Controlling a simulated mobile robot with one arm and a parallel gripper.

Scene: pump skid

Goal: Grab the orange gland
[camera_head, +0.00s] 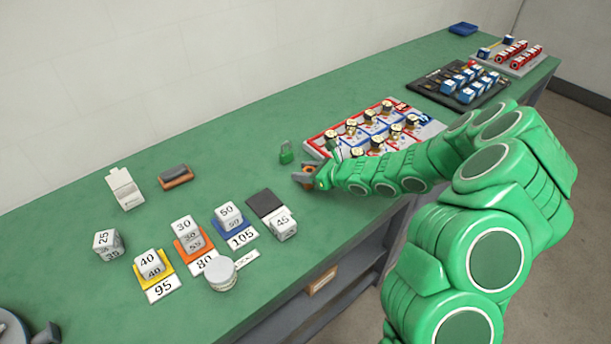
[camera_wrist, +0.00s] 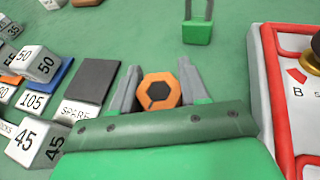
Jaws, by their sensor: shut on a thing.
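The orange gland (camera_wrist: 158,92) is a hexagonal ring with a dark centre, seen in the wrist view between the two grey fingers of my gripper (camera_wrist: 158,88). My gripper is shut on it. In the head view my gripper (camera_head: 305,176) is over the green bench, left of the red and white panel, and a bit of the orange gland (camera_head: 309,170) shows at the fingers. The wrist view does not make clear whether the gland touches the bench or is lifted.
A green padlock (camera_head: 286,153) stands just beyond my gripper. The red and white panel (camera_head: 318,143) with several knobs lies to the right. Numbered white cubes, including one marked 45 (camera_head: 283,225), stand to the left near a dark square pad (camera_head: 264,202).

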